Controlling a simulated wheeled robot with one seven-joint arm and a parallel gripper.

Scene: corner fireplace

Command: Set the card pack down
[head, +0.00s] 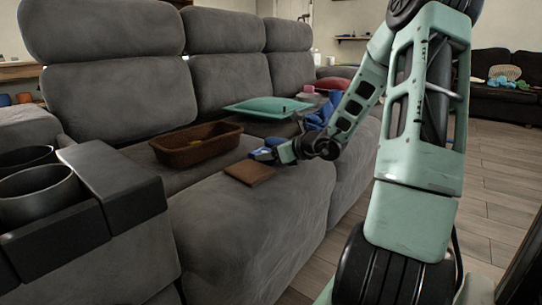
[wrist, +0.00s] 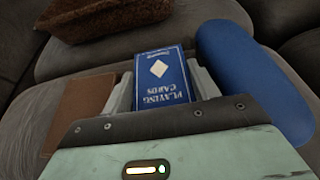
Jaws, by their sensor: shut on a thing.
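The card pack (wrist: 161,76) is a blue box with a white diamond and the words "PLAYING CARDS". My gripper (wrist: 162,88) is shut on it, with a pale finger on each side in the wrist view. In the head view my gripper (head: 266,153) is low over the grey sofa seat (head: 240,215), with a bit of blue at its tip. I cannot tell whether the pack touches the seat.
A brown flat item (head: 249,173) lies beside the gripper, on the left in the wrist view (wrist: 78,112). A brown basket (head: 198,148) stands behind it. A blue cylinder (wrist: 250,80) lies close on the right. A teal cushion (head: 268,108) is farther back. The front seat is clear.

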